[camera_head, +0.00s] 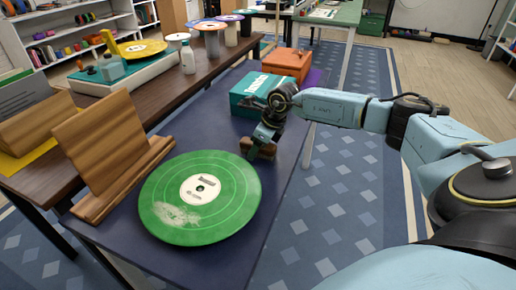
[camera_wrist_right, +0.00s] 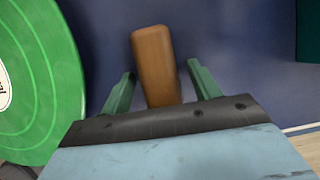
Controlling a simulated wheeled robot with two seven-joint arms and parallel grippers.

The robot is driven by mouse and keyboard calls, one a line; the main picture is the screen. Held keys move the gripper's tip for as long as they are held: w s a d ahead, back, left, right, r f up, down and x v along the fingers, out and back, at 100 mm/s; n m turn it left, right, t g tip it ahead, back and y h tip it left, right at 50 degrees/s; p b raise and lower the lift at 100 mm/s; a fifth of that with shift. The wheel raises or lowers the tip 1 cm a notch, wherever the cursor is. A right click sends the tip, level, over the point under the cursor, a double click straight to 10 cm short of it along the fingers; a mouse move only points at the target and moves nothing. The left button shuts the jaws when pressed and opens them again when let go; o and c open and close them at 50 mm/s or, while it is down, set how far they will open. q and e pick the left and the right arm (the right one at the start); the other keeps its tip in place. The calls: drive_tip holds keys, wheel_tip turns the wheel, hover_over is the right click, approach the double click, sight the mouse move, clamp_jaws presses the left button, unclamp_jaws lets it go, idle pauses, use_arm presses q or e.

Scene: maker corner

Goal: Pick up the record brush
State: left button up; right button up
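The record brush (camera_wrist_right: 153,62), a brown wooden block with rounded edges, lies on the dark blue table top in the right wrist view. Its near end is between the two green fingers of my right gripper (camera_wrist_right: 160,88). The fingers are open, with a gap visible on both sides of the brush. In the head view my right gripper (camera_head: 259,144) points down at the table, right of the green record, and hides much of the brush (camera_head: 267,151). My left gripper is out of view.
A large green record (camera_head: 226,208) lies left of the brush. A wooden stand (camera_head: 106,146) is at the table's left. A teal box (camera_head: 250,92) and an orange box (camera_head: 287,64) are behind my gripper. The table's right edge is close by.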

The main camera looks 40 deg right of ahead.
drive_tip(key=c, duration=1.1)
drive_tip(key=shift+r, duration=0.1)
